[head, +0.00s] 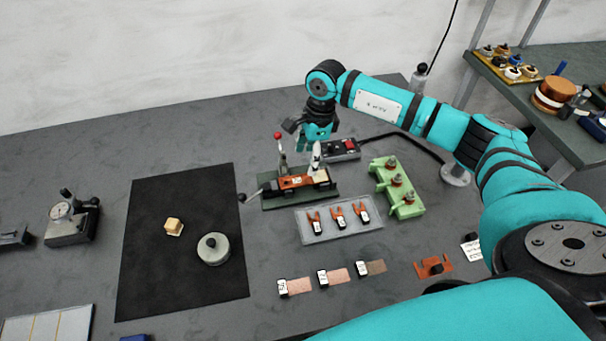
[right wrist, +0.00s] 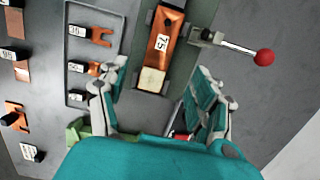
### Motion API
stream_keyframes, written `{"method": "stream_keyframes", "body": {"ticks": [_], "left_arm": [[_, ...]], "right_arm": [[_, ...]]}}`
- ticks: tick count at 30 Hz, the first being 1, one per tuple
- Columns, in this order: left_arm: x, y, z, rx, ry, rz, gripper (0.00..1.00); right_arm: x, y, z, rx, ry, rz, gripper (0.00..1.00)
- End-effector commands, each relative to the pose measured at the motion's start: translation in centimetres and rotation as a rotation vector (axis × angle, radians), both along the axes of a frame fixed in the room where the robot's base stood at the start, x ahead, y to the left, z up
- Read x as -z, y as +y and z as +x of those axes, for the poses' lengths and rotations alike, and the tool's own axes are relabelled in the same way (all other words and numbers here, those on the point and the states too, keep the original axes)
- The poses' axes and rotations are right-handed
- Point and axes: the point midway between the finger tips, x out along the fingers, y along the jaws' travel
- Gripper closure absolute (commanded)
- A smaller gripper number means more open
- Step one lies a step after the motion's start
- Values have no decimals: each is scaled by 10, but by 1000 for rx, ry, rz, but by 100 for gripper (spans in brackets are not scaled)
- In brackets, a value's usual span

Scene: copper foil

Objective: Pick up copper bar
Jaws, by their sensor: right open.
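A copper bar (head: 296,182) with a label lies in a fixture on a dark green base (head: 290,202) in the head view. In the right wrist view the copper bar (right wrist: 160,35) is labelled 75, with a pale block (right wrist: 151,80) at its near end. My right gripper (head: 314,142) hangs above the fixture's right end. In the right wrist view my right gripper (right wrist: 158,80) is open and empty, its fingers apart on either side of the pale block. My left gripper is not in view.
A red-knobbed lever (right wrist: 263,57) stands beside the bar. A clear tray (head: 309,238) of copper forks and a green holder (head: 410,208) are close by. Labelled copper strips (head: 300,285) lie in front. A black mat (head: 150,275) with a round weight (head: 213,249) lies left.

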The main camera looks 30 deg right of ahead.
Motion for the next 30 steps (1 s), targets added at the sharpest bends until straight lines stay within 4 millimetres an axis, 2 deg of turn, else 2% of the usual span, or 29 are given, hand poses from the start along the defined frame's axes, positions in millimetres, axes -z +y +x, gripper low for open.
{"method": "stream_keyframes", "body": {"ticks": [8, 12, 16, 25, 30], "left_arm": [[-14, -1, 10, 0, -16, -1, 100], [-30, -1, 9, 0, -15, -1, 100], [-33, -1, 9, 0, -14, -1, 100], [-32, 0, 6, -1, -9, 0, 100], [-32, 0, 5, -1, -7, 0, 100]], "right_arm": [[19, 4, -1, 0, 4, -1, 35], [39, 9, -1, 0, 5, -1, 35], [57, 11, 1, 1, 2, 1, 35], [64, 11, 1, 0, -1, -1, 35], [64, 11, 1, 0, -1, -1, 57]]}}
